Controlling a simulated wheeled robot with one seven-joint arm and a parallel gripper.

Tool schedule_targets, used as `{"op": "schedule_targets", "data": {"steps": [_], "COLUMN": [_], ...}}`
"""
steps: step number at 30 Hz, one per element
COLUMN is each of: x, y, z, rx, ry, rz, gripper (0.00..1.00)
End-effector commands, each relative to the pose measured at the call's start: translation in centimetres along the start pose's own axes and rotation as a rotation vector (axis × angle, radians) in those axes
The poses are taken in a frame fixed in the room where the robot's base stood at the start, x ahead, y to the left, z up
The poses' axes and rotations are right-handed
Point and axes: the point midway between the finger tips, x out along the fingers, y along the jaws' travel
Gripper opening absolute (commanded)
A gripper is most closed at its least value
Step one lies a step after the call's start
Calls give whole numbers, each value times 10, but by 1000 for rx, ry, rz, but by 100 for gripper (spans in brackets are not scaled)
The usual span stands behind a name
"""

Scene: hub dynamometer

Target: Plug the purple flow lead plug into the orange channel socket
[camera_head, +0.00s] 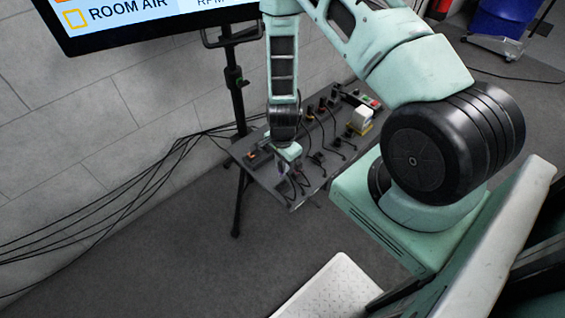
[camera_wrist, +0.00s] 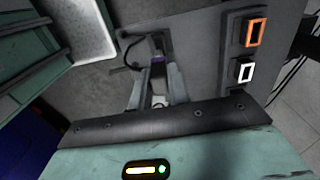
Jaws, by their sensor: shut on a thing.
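My gripper (camera_wrist: 157,72) points down over the grey table and is shut on the purple flow lead plug (camera_wrist: 157,58). Only a little purple shows between the fingers, with a dark cable curving off to the left. The orange channel socket (camera_wrist: 256,32), an orange-framed dark opening on a dark block, stands to the right of the plug, apart from it. In the head view my gripper (camera_head: 290,153) is over the table's near left part, and the plug is too small to make out there.
A white-framed socket (camera_wrist: 244,72) sits beside the orange one on the same block. The table (camera_head: 310,184) carries several dark plugs and cables, plus a yellow and white item (camera_head: 361,120) at its right. A black stand (camera_head: 238,100) holding a screen (camera_head: 150,20) rises behind.

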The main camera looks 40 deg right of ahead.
Motion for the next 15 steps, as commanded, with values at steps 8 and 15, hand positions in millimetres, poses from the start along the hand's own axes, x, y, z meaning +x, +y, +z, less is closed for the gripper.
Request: {"op": "schedule_targets", "data": {"steps": [8, 15], "x": [0, 0], "y": [0, -6], "z": [0, 0], "rx": [0, -1], "ry": [0, 1], "rz": [0, -1], "gripper": [0, 0]}}
